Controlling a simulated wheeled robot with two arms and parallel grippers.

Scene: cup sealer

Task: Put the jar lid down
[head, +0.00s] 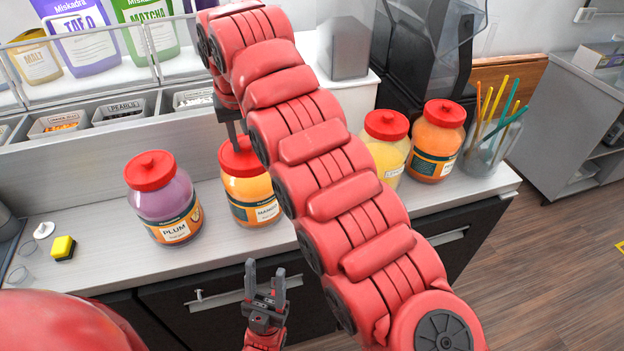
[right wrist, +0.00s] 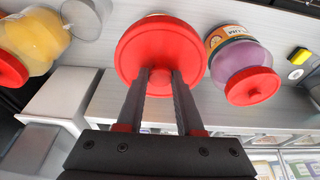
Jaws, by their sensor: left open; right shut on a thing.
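The mango jar (head: 248,197) stands on the counter, filled with orange contents. Its red lid (head: 238,158) is at the jar's mouth and looks level. I cannot tell whether it rests on the rim or hovers just above. My right gripper (head: 235,137) points down from above, shut on the lid's knob. In the right wrist view, both fingers (right wrist: 161,78) close on the knob of the lid (right wrist: 160,45), which hides nearly all of the jar below. My left gripper (head: 265,283) is open and empty in front of the counter's edge, below the jar.
A lidded plum jar (head: 167,208) stands to the left. A yellow jar (head: 386,150) and an orange jar (head: 436,142), both lidded, stand to the right, beside a glass of colored sticks (head: 490,135). A yellow sponge (head: 63,247) lies at far left. Topping bins (head: 122,110) line the back.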

